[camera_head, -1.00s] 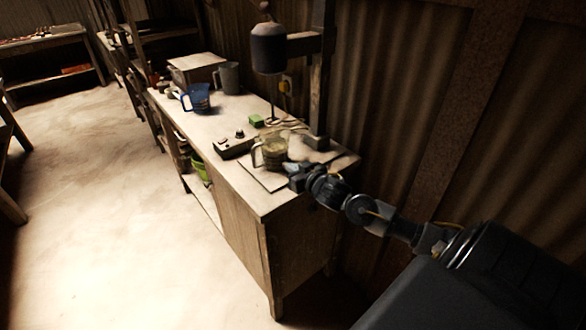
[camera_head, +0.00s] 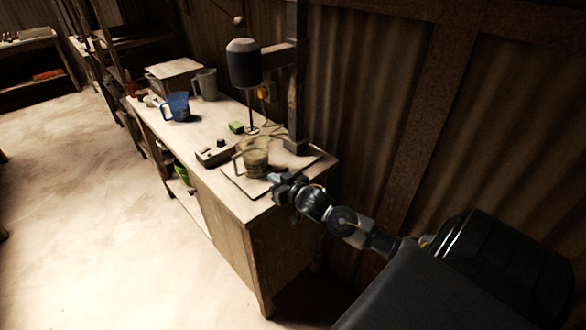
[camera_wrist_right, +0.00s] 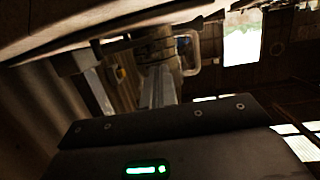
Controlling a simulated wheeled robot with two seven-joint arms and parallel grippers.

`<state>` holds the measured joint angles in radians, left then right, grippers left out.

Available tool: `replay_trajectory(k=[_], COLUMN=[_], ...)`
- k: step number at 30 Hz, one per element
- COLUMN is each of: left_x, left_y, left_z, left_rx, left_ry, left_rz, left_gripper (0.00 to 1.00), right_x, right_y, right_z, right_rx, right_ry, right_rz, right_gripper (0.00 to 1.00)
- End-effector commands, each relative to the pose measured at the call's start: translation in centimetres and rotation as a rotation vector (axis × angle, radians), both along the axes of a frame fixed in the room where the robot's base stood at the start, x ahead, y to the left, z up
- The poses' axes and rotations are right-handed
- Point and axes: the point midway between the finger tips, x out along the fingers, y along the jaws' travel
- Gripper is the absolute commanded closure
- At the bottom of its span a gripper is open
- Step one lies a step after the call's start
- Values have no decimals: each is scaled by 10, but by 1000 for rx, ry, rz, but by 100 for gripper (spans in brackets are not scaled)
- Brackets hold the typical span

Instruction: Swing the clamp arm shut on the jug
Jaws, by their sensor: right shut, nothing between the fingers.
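I cannot make out the clamp arm apart from the jug and gripper. My left gripper is not in view.
A drill-press-like machine (camera_head: 243,64) on a post (camera_head: 297,90) stands behind the jug. A control box (camera_head: 215,154), a green block (camera_head: 236,127), a blue jug (camera_head: 177,107) and a grey jug (camera_head: 205,84) stand farther along the workbench (camera_head: 190,137). A corrugated wall is at right.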

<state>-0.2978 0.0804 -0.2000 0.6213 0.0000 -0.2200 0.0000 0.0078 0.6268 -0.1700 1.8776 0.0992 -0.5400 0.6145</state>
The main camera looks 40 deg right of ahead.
Motion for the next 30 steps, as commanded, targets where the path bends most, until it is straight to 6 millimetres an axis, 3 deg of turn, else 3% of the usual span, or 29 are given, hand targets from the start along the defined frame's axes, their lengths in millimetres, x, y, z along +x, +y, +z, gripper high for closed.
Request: replay_trajectory(k=[6,12,18,30], left_x=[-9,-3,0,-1], left_y=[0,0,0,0], left_z=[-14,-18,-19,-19], left_rx=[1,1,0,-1], left_ry=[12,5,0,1], left_rz=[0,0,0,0], left_gripper=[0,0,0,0], right_x=[-52,-81,-91,-90], right_y=[11,17,21,22], right_z=[9,17,21,22], right_rx=[1,0,0,-17], right_ry=[-4,-3,-4,-5], right_rz=[-5,-11,-9,-3], right_gripper=[100,100,100,100])
